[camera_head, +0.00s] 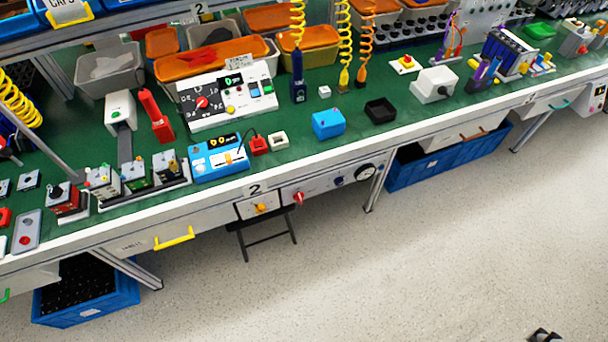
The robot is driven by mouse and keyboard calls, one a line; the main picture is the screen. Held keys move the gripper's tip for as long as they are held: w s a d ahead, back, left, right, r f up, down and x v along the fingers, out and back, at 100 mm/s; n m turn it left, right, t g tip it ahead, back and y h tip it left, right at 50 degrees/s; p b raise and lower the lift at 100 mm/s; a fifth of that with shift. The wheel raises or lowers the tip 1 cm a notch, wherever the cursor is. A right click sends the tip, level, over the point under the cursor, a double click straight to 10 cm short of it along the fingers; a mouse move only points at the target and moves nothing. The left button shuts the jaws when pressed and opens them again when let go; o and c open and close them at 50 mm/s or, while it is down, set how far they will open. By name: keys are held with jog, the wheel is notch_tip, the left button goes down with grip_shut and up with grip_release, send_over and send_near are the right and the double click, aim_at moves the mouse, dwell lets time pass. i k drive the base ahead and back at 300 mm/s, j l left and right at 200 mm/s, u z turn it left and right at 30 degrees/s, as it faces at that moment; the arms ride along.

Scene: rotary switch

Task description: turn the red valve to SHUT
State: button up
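The red valve (299,198) is a small red handle on the white front panel (320,189) below the bench's front edge. It sits between a yellow knob (262,208) on the left and a blue knob (339,181) on the right. Its labels are too small to read, so I cannot tell its setting. A small dark piece at the bottom edge, far right, looks like the tip of my gripper (545,335). It is far from the valve, and most of it is cut off. I cannot see whether it is open or shut.
A round gauge (366,171) sits right of the blue knob. A dark folding stool (266,232) stands below the panel's left part. A drawer with a yellow handle (174,238) is to the left. The green bench top is crowded. The floor (400,265) in front is clear.

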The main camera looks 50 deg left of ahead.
aim_at(299, 196)
jog(key=u, duration=1.65)
